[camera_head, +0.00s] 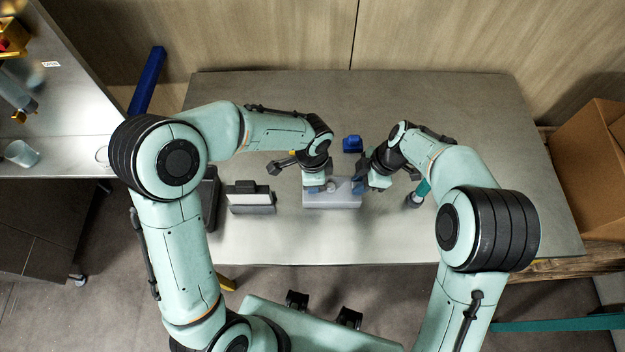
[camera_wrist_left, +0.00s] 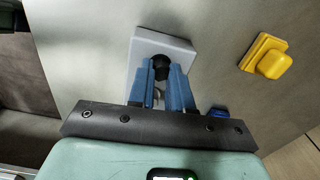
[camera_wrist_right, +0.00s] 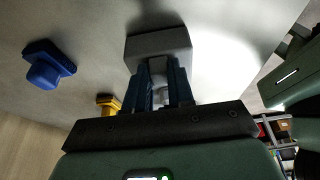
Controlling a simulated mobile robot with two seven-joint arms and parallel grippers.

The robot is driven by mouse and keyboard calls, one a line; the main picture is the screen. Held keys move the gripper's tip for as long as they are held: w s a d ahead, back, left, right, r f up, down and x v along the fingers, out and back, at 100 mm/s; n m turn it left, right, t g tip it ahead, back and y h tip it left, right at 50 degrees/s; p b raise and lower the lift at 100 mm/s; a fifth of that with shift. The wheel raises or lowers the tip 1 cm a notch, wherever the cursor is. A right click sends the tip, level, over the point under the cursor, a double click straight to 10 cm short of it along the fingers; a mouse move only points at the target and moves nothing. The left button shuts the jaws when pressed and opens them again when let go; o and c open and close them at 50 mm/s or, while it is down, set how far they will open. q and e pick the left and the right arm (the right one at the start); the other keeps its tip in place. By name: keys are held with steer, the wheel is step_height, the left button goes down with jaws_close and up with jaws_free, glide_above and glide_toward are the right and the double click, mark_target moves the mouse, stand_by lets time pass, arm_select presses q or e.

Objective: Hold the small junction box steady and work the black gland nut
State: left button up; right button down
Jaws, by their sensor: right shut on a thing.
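The small junction box (camera_head: 345,200) is a light grey block lying on the metal table; it also shows in the left wrist view (camera_wrist_left: 165,42) and the right wrist view (camera_wrist_right: 172,40). The black gland nut (camera_wrist_left: 161,67) shows as a dark round part against the box. My left gripper (camera_wrist_left: 161,70) has its blue fingers on either side of the nut; I cannot tell whether they press on it. My right gripper (camera_wrist_right: 160,68) is at the box's right end in the head view, shut on the box. Its fingers hide part of the end.
A blue block (camera_head: 352,144) stands behind the box. A yellow block (camera_wrist_left: 268,58) shows in the left wrist view. A grey block with a dark top (camera_head: 250,197) stands to the left. A cardboard box (camera_head: 592,165) is at far right. The table's back half is mostly clear.

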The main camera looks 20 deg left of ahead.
arm_select(q)
steer(key=o, duration=0.5)
steer(key=shift+r, duration=0.1)
step_height(320, 180, up, 12)
arm_select(e)
steer(key=c, duration=0.9)
jaws_free()
steer(key=v, duration=1.2)
